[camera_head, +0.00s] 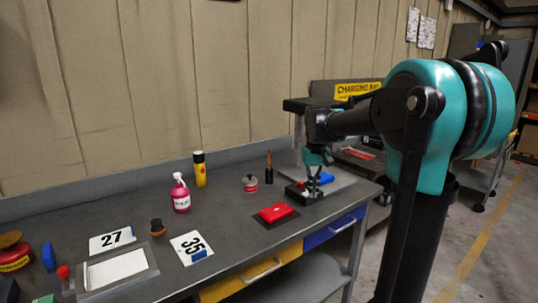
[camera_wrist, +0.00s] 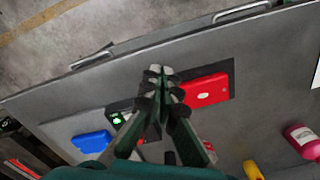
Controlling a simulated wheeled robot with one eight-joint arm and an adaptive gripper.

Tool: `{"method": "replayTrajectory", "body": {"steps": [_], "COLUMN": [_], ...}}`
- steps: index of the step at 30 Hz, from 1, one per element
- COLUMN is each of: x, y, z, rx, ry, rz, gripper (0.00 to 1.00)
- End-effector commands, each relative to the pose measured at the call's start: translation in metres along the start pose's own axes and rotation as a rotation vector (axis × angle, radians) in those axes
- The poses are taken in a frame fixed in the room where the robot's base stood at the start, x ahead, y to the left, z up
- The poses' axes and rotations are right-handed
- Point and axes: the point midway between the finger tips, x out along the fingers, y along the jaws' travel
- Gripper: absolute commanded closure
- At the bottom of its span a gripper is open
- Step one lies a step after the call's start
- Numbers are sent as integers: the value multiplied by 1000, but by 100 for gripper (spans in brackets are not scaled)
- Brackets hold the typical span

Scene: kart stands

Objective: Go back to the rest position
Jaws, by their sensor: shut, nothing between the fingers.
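My gripper (camera_head: 313,187) is shut and empty at the right end of the workbench, over a dark box-like item (camera_head: 302,193). In the wrist view my gripper (camera_wrist: 158,72) points down with its fingertips together. A red box (camera_head: 276,212) lies on a dark mat just left of the gripper; the red box (camera_wrist: 206,89) shows right of the fingers in the wrist view. A blue object (camera_head: 321,178) lies behind the gripper, and the blue object (camera_wrist: 92,142) shows left of it in the wrist view. The fingers partly hide the dark item.
A pink spray bottle (camera_head: 181,195), a yellow bottle (camera_head: 200,170), a small red-based tin (camera_head: 250,184) and a brush (camera_head: 269,167) stand on the workbench (camera_head: 225,220). Number cards 27 (camera_head: 112,240) and 35 (camera_head: 190,247) lie at left. The bench middle has some free room.

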Motion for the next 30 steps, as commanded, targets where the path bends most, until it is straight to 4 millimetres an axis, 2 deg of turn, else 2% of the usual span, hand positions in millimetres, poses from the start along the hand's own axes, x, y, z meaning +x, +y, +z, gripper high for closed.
{"method": "replayTrajectory", "body": {"steps": [2, 10, 17, 23, 30], "x": [0, 22, 53, 94, 164], "y": [0, 4, 9, 14, 17], "z": [0, 22, 52, 97, 182], "rx": [0, 12, 29, 50, 88], "ry": [0, 42, 98, 173, 304], "rz": [0, 1, 2, 5, 11], "gripper": [100, 100, 100, 100, 100]}}
